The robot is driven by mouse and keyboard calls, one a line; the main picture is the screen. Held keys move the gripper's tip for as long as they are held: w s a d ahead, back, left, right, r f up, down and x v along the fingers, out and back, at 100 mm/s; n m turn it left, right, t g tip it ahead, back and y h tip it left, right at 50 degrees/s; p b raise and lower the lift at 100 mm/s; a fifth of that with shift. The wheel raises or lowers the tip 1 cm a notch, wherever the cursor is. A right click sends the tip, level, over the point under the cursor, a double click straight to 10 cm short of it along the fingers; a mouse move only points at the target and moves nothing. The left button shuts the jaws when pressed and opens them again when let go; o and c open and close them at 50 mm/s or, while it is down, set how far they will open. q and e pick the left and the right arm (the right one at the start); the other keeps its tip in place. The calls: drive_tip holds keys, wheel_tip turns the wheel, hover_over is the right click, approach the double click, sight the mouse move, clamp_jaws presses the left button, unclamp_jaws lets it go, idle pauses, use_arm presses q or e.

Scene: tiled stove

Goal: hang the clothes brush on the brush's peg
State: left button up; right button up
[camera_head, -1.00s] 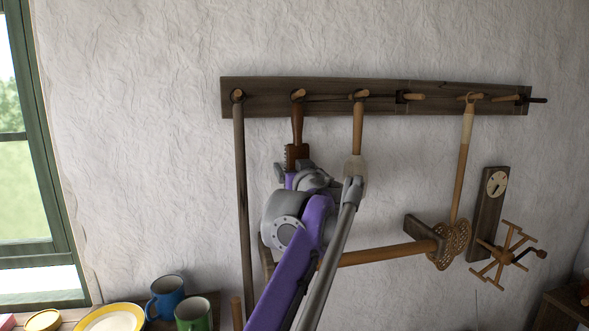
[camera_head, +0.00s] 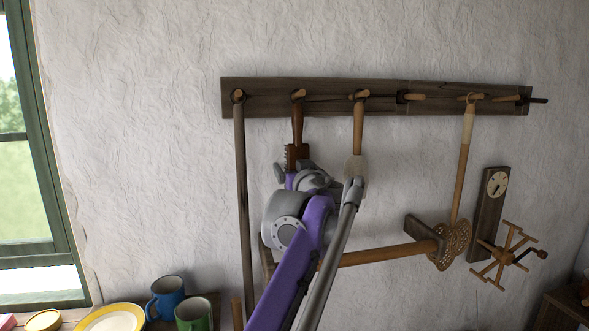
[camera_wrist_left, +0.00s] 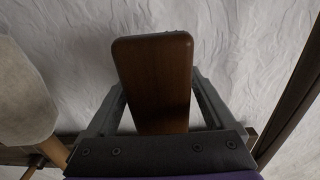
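The clothes brush (camera_head: 297,155) is brown wood with bristles on its left side. It hangs below the second peg from the left (camera_head: 298,94), its handle reaching up to that peg; whether a loop is over the peg is too small to tell. In the left wrist view the brush (camera_wrist_left: 157,70) stands between the fingers. My left gripper (camera_head: 296,172) is just below and in front of the brush. Its fingers straddle the brush, with visible gaps near the palm in the wrist view (camera_wrist_left: 160,100), so it looks open. My right gripper is out of view.
A long stick (camera_head: 240,190) hangs close on the left and a pale wooden spoon-like tool (camera_head: 357,140) close on the right. A carpet beater (camera_head: 452,240) hangs further right. Mugs and a yellow plate (camera_head: 110,319) stand at lower left. The wall above the peg rail (camera_head: 330,85) is clear.

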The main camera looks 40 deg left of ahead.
use_arm(q)
drive_tip(key=shift+o, duration=0.6)
drive_tip(key=shift+d, duration=0.1)
drive_tip(key=v, duration=1)
drive_tip(key=shift+s+d, duration=0.2)
drive_tip(key=shift+s, duration=0.05)
drive_tip(key=shift+f, duration=0.1)
